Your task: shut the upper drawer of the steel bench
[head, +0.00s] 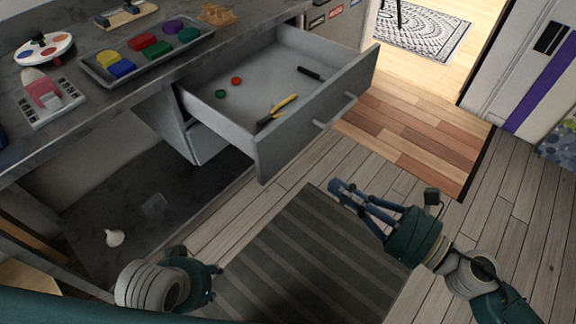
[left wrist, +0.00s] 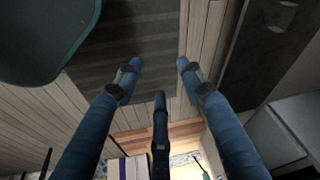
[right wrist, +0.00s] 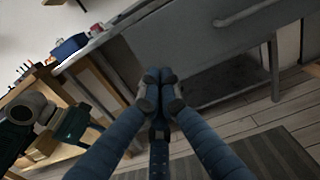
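The upper drawer (head: 270,95) of the grey steel bench (head: 120,105) stands pulled far out in the head view. Its front carries a bar handle (head: 335,110), and a bar handle on a grey panel also shows at the top of the right wrist view (right wrist: 250,13). My right gripper (head: 340,190) is below and right of the drawer front in the head view, apart from the handle. Its fingers (right wrist: 155,82) are together with nothing visible between them. My left gripper (head: 214,281) is low in the head view, away from the drawer; its fingers (left wrist: 158,75) are spread and empty.
The drawer holds yellow-and-black pliers (head: 277,110), a black item (head: 309,73) and red and green discs. A tray (head: 95,71) of coloured blocks stands on the benchtop. A striped mat (head: 290,265) covers the floor in front. A white object (head: 114,238) lies beneath the bench.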

